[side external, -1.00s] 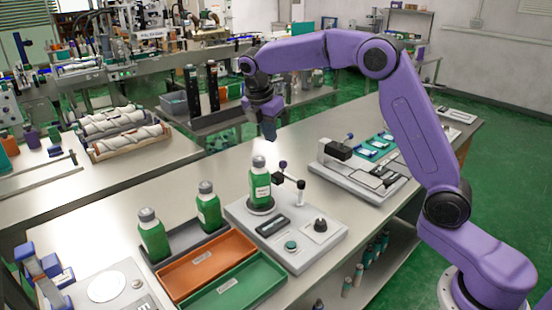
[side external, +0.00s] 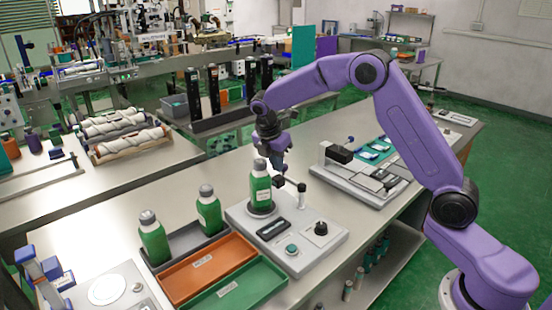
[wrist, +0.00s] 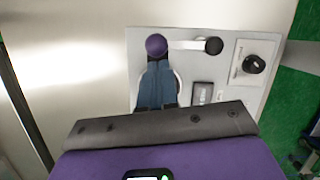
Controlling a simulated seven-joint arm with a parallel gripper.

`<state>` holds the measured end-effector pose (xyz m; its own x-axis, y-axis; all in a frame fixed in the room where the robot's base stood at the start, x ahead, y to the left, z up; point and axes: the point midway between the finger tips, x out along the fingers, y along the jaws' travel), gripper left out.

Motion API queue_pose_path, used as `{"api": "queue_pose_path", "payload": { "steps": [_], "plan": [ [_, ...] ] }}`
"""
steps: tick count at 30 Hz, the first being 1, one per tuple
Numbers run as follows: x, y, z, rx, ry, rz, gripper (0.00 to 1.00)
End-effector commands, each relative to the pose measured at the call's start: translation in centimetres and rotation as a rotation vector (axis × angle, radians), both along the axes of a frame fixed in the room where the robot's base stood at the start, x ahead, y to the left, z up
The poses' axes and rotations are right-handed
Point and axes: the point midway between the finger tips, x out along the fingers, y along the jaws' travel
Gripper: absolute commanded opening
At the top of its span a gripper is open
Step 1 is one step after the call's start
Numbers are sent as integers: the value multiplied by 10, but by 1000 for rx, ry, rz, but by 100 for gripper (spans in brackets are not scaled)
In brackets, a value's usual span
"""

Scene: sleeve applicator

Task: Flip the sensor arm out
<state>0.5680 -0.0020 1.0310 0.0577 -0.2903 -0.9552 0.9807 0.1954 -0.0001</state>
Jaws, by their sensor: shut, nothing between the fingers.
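The sensor arm (side external: 279,183) is a short bar with a dark head. It runs from an upright black-topped post (side external: 301,193) toward the green bottle (side external: 260,190) standing on the station's round pad. In the wrist view the pale bar (wrist: 187,45) joins the black post top (wrist: 214,46) to a purple ball knob (wrist: 156,45). My gripper (side external: 279,168) is shut and empty, pointing down beside the bottle and above the sensor arm's head. In the wrist view its blue fingertips (wrist: 157,66) lie just below the knob; contact cannot be told.
The station base (side external: 328,237) carries a black dial (side external: 320,229) and a green button (side external: 292,250). Two green bottles stand in a grey tray (side external: 185,242) at left. Orange (side external: 207,265) and green (side external: 240,287) trays lie in front. Another fixture (side external: 365,175) stands at right.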

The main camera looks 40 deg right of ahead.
Motion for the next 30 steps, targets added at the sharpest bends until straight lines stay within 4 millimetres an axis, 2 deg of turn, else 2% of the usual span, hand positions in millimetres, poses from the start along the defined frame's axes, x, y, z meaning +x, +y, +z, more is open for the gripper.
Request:
{"api": "queue_pose_path", "payload": {
  "steps": [11,30],
  "plan": [
    [1,-1,0,0,-1,-12,0],
    [5,-11,0,1,1,-152,0]
  ]
}}
